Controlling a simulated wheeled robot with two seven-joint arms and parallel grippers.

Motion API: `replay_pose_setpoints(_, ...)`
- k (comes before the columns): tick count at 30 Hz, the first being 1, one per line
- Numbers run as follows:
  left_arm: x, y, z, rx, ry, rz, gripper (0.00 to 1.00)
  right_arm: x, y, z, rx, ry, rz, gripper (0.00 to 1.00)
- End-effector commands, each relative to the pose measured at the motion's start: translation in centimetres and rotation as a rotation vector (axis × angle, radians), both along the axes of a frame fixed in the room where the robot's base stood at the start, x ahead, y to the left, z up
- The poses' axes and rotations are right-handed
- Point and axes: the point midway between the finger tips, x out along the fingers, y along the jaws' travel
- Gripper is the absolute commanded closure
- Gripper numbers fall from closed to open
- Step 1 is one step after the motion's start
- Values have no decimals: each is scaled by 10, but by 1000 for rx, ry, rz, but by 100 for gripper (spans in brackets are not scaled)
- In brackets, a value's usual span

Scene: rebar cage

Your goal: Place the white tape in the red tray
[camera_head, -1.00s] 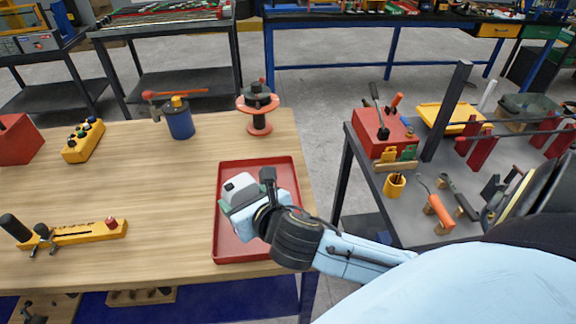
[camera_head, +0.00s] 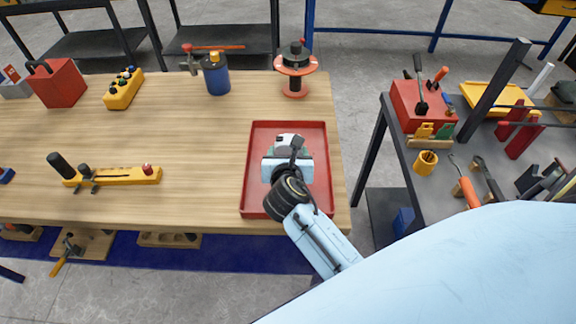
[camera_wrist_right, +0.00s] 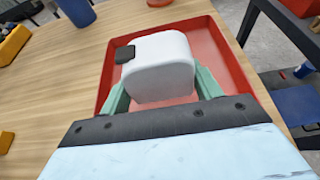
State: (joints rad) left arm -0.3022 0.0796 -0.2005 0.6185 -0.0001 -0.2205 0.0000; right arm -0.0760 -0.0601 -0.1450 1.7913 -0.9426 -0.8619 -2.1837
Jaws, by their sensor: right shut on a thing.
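The white tape (camera_wrist_right: 160,66) is a white rounded block with a dark tab at its upper left in the right wrist view. My right gripper (camera_wrist_right: 160,92) is shut on it, with a green finger on each side. In the head view the white tape (camera_head: 291,141) shows at the far side of my right gripper (camera_head: 288,158). Both are over the red tray (camera_head: 258,195), within its rim as seen from above. I cannot tell whether the tape touches the tray floor. The red tray (camera_wrist_right: 228,62) also surrounds the tape in the wrist view. My left gripper is out of view.
On the wooden table stand a red-and-dark spool (camera_head: 295,72), a blue container (camera_head: 216,76), a yellow button box (camera_head: 124,88), a red box (camera_head: 58,84) and a yellow tool (camera_head: 115,175). A dark side table with tools stands right.

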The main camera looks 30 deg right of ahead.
Motion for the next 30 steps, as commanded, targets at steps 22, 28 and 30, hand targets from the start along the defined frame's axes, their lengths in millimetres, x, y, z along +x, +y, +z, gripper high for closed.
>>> replay_pose_setpoints(22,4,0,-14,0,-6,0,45,0,0,-42,2,-1,0,33)
replay_pose_setpoints(28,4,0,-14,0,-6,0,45,0,0,-41,2,-1,0,15)
replay_pose_setpoints(30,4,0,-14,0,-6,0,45,0,0,-41,1,-1,1,15)
